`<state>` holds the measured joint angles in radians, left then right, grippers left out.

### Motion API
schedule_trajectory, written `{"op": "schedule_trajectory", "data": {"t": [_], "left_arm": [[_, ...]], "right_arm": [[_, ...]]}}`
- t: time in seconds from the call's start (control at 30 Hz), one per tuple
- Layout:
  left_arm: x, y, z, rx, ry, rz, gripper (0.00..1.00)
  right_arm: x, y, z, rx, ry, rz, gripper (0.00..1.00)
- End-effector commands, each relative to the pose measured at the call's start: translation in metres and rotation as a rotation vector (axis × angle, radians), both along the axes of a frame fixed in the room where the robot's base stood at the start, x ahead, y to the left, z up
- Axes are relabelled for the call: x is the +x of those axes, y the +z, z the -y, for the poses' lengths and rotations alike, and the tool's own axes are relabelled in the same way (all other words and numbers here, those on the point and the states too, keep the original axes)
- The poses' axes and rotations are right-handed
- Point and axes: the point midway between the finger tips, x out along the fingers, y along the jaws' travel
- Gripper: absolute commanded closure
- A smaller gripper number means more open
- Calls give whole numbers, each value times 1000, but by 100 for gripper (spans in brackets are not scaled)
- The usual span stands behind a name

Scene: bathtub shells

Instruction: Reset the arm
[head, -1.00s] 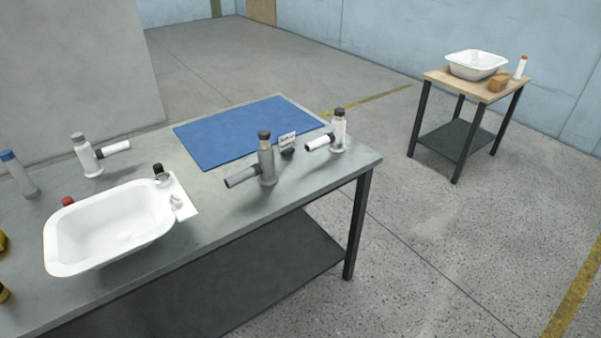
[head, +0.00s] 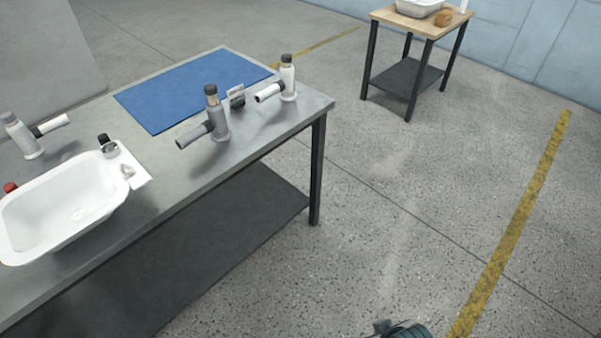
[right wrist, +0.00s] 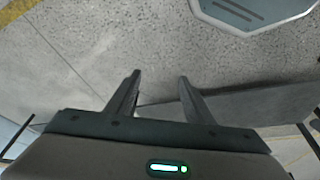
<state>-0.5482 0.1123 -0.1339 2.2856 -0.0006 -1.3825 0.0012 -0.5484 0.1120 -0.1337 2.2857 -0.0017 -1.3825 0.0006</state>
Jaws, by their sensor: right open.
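My right gripper (right wrist: 158,82) is open and empty in the right wrist view, with its two fingers apart over the grey floor. In the head view only a dark piece of my right arm shows at the bottom edge; the fingers cannot be made out there. My left gripper is in neither view. A white tub shell (head: 75,208) sits on the metal workbench (head: 200,163) at the left of the head view.
On the bench stand a grey fitting (head: 216,122), two white-armed fittings (head: 288,80) (head: 27,138) and a small label block (head: 236,97) by a blue mat (head: 165,100). A wooden-topped table (head: 420,25) with another white shell stands behind. Floor right of the bench is clear.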

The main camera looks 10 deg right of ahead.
Motion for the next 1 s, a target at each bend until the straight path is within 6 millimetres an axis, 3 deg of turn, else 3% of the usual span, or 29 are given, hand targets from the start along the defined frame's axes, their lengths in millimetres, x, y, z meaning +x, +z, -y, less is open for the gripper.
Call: {"op": "schedule_trajectory", "data": {"t": [0.27, 0.5, 0.8, 1.0], "left_arm": [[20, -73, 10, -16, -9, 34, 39], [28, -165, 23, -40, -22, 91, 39], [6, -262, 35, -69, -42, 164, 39], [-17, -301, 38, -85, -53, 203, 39]], "right_arm": [[20, -73, -11, 17, 8, 33, 52], [28, -165, -24, 40, 22, 92, 52], [6, -262, -35, 70, 42, 163, 52], [-17, -301, -38, 86, 53, 203, 52]]}}
